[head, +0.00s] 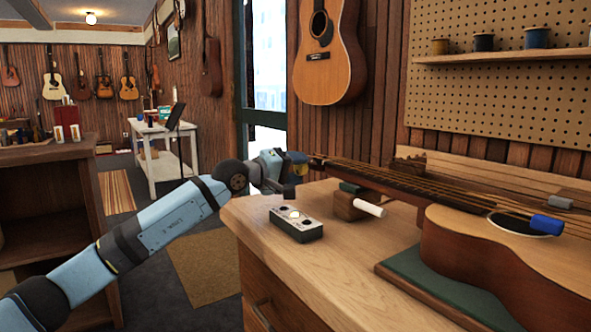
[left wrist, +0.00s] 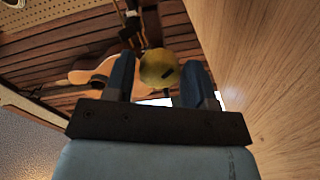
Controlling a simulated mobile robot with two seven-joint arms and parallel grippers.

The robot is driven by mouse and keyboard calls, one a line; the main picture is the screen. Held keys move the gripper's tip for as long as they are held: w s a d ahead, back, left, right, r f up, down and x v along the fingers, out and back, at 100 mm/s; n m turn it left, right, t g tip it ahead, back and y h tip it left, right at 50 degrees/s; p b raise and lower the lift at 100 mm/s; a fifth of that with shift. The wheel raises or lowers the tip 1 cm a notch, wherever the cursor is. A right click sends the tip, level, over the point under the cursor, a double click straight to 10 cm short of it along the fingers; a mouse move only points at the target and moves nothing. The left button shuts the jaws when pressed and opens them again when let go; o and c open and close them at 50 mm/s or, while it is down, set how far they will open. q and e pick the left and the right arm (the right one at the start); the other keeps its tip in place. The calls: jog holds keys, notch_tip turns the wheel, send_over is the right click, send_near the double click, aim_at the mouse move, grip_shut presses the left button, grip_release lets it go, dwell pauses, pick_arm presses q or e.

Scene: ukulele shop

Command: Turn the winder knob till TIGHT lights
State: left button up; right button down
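The guitar-like instrument (head: 500,255) lies on the bench, its neck (head: 400,183) pointing left toward my left gripper (head: 290,163). In the head view the gripper is at the far end of the neck, by the headstock. My right gripper is out of view.
A wooden block (head: 345,205) with a white rod (head: 369,208) stands under the neck. A green mat (head: 430,285) lies under the body. A blue-ended item (head: 547,224) rests by the strings. The bench front (head: 320,270) is clear.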

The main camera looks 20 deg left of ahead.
pick_arm(q)
jog(key=shift+s+a, duration=0.2)
jog(key=p+v, duration=0.3)
jog(key=v, duration=0.9)
jog(key=shift+s+a, duration=0.1)
jog(key=shift+s, duration=0.1)
jog(key=shift+s+a, duration=0.2)
jog(key=shift+s, duration=0.15)
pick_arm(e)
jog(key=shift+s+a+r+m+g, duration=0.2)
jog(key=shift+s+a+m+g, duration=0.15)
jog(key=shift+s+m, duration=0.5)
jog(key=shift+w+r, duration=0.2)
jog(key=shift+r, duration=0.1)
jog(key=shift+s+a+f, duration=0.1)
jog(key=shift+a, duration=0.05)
